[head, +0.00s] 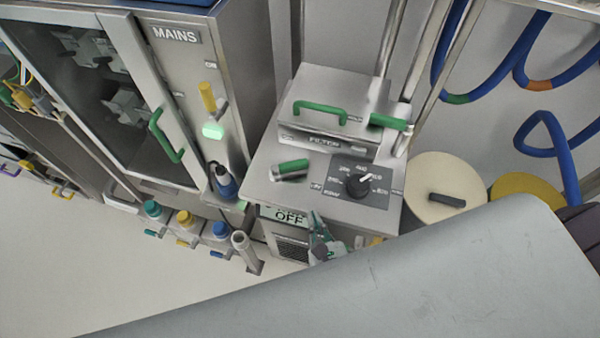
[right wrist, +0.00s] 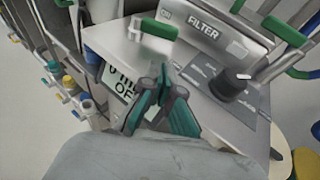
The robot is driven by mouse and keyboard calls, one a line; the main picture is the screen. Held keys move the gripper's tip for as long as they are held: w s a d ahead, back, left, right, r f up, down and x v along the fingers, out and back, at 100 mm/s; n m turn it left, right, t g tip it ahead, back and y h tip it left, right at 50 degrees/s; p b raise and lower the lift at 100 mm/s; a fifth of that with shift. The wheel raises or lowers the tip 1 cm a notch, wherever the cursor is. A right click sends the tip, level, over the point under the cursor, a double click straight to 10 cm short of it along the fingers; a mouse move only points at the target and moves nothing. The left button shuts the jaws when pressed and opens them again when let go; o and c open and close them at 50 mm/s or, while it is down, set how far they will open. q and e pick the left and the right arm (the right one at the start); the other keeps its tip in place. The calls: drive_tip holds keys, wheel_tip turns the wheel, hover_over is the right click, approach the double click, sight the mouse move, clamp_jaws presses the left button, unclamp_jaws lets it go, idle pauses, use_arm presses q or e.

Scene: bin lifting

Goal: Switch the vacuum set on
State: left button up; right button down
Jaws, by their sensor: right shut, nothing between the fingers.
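The vacuum set is a grey metal cabinet (head: 258,190) in the middle of the head view. Its front sign (head: 288,215) reads OFF; the sign is partly hidden by my gripper in the right wrist view (right wrist: 116,84). A green-gripped lever (head: 292,167) lies on its top; it also shows in the right wrist view (right wrist: 158,28). A black dial (head: 358,185) sits right of the lever, also in the right wrist view (right wrist: 230,84). My right gripper (head: 317,222) is shut and empty at the cabinet's front edge, right of the sign, apart from the lever. My left gripper is out of view.
A FILTER box (head: 335,90) with green handles stands behind the lever. Left is a MAINS cabinet (head: 215,60) with a lit green button (head: 212,131). Colored-cap fittings (head: 185,218) stand at the lower left. A round cream lid (head: 430,170) and blue hoses (head: 555,85) are right.

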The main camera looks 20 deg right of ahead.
sight(297, 169)
drive_tip(key=p+x, duration=0.1)
drive_tip(key=x, duration=0.3)
drive_tip(key=p+x, duration=0.1)
drive_tip(key=x, duration=0.4)
drive_tip(key=r+p+x, duration=0.1)
drive_tip(key=x, duration=0.3)
drive_tip(key=shift+w, duration=0.4)
